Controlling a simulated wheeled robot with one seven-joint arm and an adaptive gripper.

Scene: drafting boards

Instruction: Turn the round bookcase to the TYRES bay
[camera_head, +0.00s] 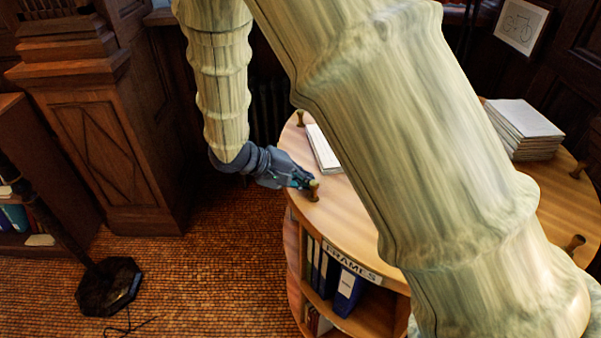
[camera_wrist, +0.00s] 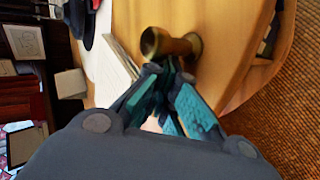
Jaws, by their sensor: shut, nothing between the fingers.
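The round bookcase (camera_head: 330,230) has a light wood top, with a FRAMES label (camera_head: 352,262) on the rim of the bay facing me. No TYRES label is visible. Several short brass-and-wood pegs stand around the top's edge. My gripper (camera_head: 305,183) is at the left side of the top, right beside one peg (camera_head: 313,190). In the wrist view the fingertips (camera_wrist: 172,70) are shut and empty, close against the peg (camera_wrist: 168,44); I cannot tell if they touch it. My arm hides the middle of the bookcase.
A stack of paper (camera_head: 524,128) and a white booklet (camera_head: 323,148) lie on the top. Blue binders (camera_head: 346,290) stand in the FRAMES bay. A dark lamp base (camera_head: 109,286) stands on the floor at left. The brown floor (camera_head: 215,270) between is clear.

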